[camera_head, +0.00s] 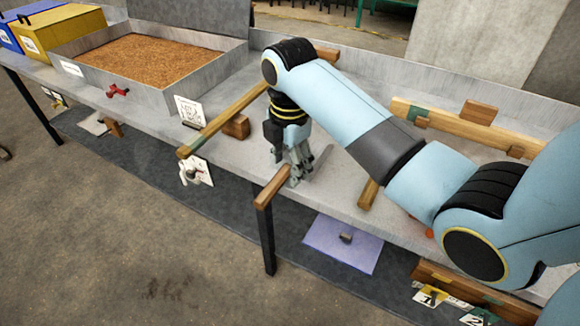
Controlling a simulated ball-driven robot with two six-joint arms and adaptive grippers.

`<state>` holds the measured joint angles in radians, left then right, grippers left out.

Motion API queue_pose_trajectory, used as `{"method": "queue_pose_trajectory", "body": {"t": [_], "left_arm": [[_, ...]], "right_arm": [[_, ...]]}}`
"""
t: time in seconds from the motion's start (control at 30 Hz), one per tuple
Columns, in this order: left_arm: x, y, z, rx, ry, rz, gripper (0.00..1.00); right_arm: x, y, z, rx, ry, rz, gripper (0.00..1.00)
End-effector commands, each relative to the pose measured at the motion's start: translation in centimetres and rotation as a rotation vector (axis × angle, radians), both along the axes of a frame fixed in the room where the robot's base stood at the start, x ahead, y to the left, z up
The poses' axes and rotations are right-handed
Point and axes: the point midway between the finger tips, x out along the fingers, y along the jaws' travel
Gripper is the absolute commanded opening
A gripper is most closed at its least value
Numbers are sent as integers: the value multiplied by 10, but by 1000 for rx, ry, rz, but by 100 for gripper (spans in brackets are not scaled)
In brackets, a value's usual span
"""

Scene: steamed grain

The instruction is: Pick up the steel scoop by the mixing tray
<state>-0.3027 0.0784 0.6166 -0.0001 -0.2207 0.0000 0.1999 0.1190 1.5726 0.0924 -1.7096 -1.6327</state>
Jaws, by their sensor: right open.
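The grey metal mixing tray (215,72) stands at the left back of the bench, filled with brown grain (145,60). My right gripper (297,177) points down over the grey bench near its front edge, to the right of the tray. Its fingers are apart. A small grey shape (322,156) shows just right of the fingers; I cannot tell whether it is part of the steel scoop or a shadow. The scoop is not clearly seen, and the gripper covers part of the bench there. My left gripper is not in view.
A long wooden bar (228,116) crosses the bench left of my gripper. A wood-topped black post (267,222) stands at the front edge. Wooden rails (455,125) lie at the back right. A yellow box (62,28) and blue box (15,35) stand far left.

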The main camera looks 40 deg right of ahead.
Motion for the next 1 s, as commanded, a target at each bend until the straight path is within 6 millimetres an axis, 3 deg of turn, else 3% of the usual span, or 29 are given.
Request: {"method": "queue_pose_trajectory", "body": {"t": [0.1,0.27,0.5,0.73,1.0], "left_arm": [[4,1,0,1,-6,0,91],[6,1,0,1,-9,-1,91],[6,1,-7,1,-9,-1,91],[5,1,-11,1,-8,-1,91],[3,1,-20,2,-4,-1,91]], "right_arm": [[26,-1,6,7,31,174,55],[41,-1,6,17,57,318,55],[43,-1,-33,19,61,337,55],[44,-2,-53,17,59,336,55],[47,-4,-93,17,59,335,55]]}}
